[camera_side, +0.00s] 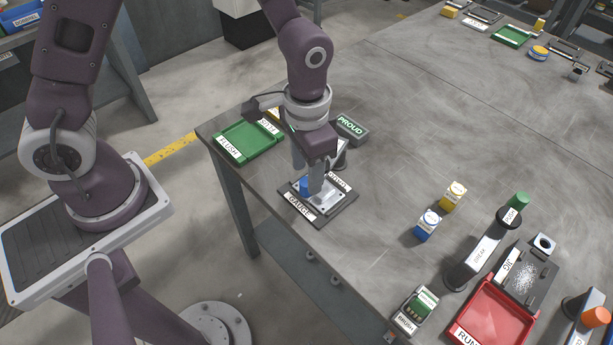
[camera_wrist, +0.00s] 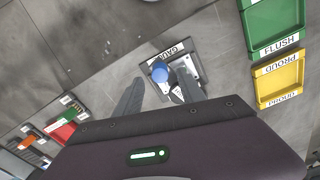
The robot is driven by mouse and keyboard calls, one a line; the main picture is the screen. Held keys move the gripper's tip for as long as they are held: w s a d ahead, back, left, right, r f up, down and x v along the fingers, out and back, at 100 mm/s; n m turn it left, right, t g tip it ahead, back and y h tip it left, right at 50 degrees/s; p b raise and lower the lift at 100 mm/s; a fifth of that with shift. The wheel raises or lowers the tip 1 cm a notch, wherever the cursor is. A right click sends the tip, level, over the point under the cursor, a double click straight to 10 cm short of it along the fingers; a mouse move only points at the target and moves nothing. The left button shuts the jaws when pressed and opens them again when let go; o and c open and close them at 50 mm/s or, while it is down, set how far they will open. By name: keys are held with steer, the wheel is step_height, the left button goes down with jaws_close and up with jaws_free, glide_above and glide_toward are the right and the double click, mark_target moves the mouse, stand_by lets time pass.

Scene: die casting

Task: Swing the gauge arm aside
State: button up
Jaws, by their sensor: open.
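The gauge (camera_side: 338,210) is a dark plate labelled GAUGE with a lighter metal block on it, near the table's left front edge. A blue knob (camera_side: 304,184) sits on it, which appears to belong to the gauge arm; my gripper hides much of the rest. In the wrist view the blue knob (camera_wrist: 160,70) lies between my two fingers, with the gauge plate (camera_wrist: 148,55) around it. My gripper (camera_side: 309,180) points down over the gauge, its fingers apart. I cannot tell whether a finger touches the knob.
A green FLUSH tray (camera_side: 247,143) and a yellow PROUD tray (camera_wrist: 280,80) lie beside the gauge. Blue (camera_side: 427,225) and yellow (camera_side: 453,195) blocks, and a red tray (camera_side: 490,318), are to the right. The table's middle is clear.

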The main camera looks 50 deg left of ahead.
steer(key=shift+f, duration=1.45)
jaws_close()
